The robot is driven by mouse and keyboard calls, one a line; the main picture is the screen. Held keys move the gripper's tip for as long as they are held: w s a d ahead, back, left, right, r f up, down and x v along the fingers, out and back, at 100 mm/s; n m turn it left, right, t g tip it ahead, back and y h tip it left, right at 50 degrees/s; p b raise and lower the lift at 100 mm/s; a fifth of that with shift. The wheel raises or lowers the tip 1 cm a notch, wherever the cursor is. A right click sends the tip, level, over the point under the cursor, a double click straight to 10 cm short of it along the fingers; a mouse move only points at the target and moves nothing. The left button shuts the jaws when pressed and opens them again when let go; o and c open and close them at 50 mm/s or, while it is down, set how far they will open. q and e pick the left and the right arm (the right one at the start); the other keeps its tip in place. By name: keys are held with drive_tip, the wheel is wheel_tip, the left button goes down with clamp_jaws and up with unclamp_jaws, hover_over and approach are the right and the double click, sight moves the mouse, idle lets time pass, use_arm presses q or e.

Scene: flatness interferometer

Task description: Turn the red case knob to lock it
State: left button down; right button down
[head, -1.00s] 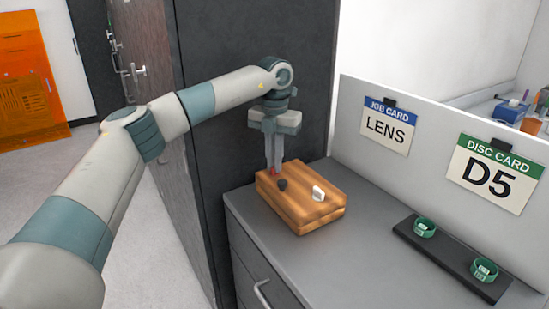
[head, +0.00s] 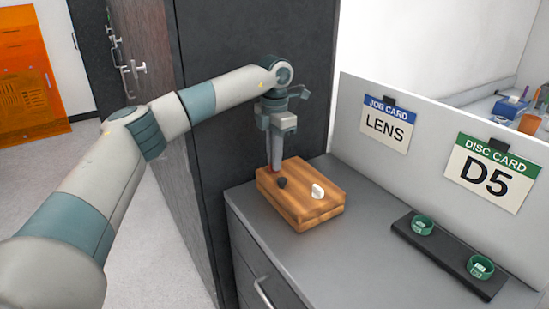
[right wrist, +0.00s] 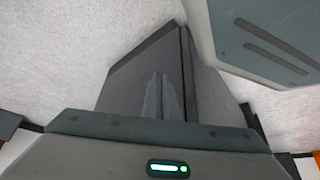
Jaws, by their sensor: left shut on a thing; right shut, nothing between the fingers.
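The wooden case (head: 318,212) lies closed on the grey counter in the head view. The red knob (head: 273,172) is on the case's top at its far left corner. Only a sliver of red shows below my fingers, so which way the knob points is hidden. My left gripper (head: 274,169) points straight down and is shut on the red knob. A black knob (head: 282,183) and a white knob (head: 318,191) are also on the case's top, clear of the fingers. My right gripper (right wrist: 160,80) is shut and empty in the right wrist view, away from the case.
A black tray (head: 445,260) with two green rings (head: 423,225) lies on the counter (head: 360,268) to the right. A low panel behind carries a LENS job card (head: 386,125) and a D5 disc card (head: 489,172). A dark cabinet wall (head: 215,110) stands close behind my left arm.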

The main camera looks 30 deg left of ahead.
use_arm(q)
drive_tip(key=c, duration=1.9)
unclamp_jaws()
drive_tip(key=shift+o, duration=0.2)
use_arm(e)
drive_tip(key=shift+r, duration=0.1)
use_arm(q)
drive_tip(key=shift+r, duration=0.1)
